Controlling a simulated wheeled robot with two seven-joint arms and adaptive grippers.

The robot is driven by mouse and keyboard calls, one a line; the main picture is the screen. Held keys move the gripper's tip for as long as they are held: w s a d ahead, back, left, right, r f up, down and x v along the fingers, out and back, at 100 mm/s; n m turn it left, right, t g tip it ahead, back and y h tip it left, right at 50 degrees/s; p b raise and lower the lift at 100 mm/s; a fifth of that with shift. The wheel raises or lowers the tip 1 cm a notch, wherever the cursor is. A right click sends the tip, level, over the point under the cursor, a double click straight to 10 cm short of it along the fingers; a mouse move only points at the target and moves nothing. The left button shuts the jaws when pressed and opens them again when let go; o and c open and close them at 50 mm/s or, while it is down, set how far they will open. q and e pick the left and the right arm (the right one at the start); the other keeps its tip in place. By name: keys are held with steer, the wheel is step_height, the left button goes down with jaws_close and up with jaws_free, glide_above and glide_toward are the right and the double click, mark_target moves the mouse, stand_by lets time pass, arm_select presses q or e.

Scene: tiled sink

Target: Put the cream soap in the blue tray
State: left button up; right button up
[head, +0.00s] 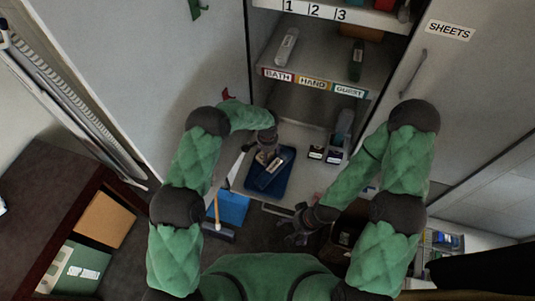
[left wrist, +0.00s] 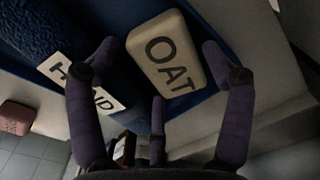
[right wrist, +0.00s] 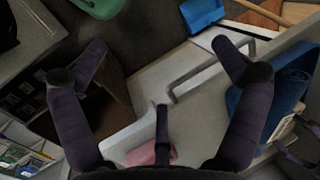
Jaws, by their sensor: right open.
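The cream soap (left wrist: 165,52), marked "OAT", shows in the left wrist view against a smooth blue surface, which looks like the blue tray (left wrist: 205,22). In the head view the blue tray (head: 285,178) lies on the cabinet's lower shelf. My left gripper (head: 267,155) is above the tray. In the left wrist view its fingers (left wrist: 160,65) are spread on either side of the soap, with visible gaps. Whether the soap touches the tray bottom is unclear. My right gripper (head: 296,228) is open and empty, below and right of the tray.
A dark blue fuzzy towel (left wrist: 45,25) and a "HAND" card (left wrist: 88,88) lie beside the soap. A pink bar (right wrist: 150,153) shows in the right wrist view. A drawer handle (right wrist: 205,70) is ahead of my right gripper. A blue dustpan (head: 232,208) is left of it.

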arm_select(q)
steer(key=shift+r, duration=0.1)
step_height(320, 180, up, 12)
steer(key=shift+b, duration=0.35)
